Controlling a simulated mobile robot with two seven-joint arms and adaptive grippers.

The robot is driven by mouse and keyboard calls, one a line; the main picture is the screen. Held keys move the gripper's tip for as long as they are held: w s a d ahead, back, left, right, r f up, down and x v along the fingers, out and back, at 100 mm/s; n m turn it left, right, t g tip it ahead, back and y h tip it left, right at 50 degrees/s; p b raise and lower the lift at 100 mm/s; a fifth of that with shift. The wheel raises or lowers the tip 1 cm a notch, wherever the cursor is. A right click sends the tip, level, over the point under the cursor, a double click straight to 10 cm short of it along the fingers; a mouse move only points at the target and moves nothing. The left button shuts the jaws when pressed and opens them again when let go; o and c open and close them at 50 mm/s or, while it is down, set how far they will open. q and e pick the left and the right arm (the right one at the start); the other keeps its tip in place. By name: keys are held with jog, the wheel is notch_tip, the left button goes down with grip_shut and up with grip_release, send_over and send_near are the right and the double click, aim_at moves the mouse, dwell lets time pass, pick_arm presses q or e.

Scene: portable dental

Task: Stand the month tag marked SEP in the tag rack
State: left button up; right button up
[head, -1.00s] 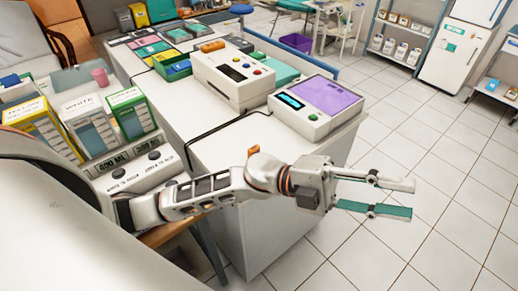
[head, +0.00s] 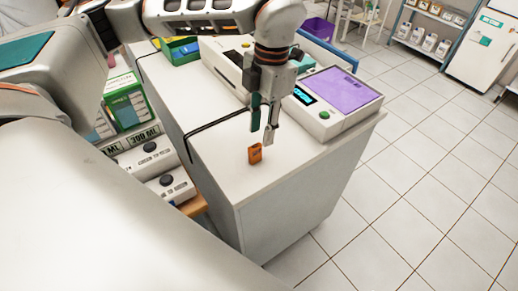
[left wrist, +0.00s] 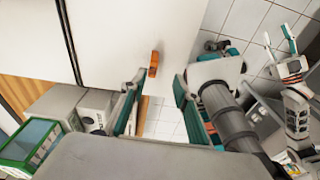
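A small orange piece (head: 255,153) stands on the white counter near its front edge. Any marking on it is too small to read, so I cannot tell whether it is the SEP tag. My left gripper (head: 262,134) points down just above and beside it, open and empty. In the left wrist view the orange piece (left wrist: 153,63) lies beyond the gap between the open left fingers (left wrist: 160,98). My right gripper (left wrist: 277,38) shows at the right of the left wrist view, with its fingers apart and empty. I cannot make out a tag rack.
A device with a purple top (head: 335,90) and a cream device (head: 228,65) stand behind my left gripper. A black cable (head: 215,122) crosses the white counter (head: 225,160). Boxes (head: 128,103) stand at the left. The counter around the orange piece is clear.

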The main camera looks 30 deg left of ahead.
aim_at(255, 146)
pick_arm(q)
jog(key=shift+w+a, duration=0.15)
jog(key=shift+a, duration=0.25)
jog(key=shift+a+f, duration=0.1)
jog(key=shift+f, duration=0.25)
jog(key=f, duration=0.4)
jog(key=s+f, duration=0.1)
jog(key=f, duration=0.1)
jog(key=shift+a+f, duration=0.3)
grip_shut()
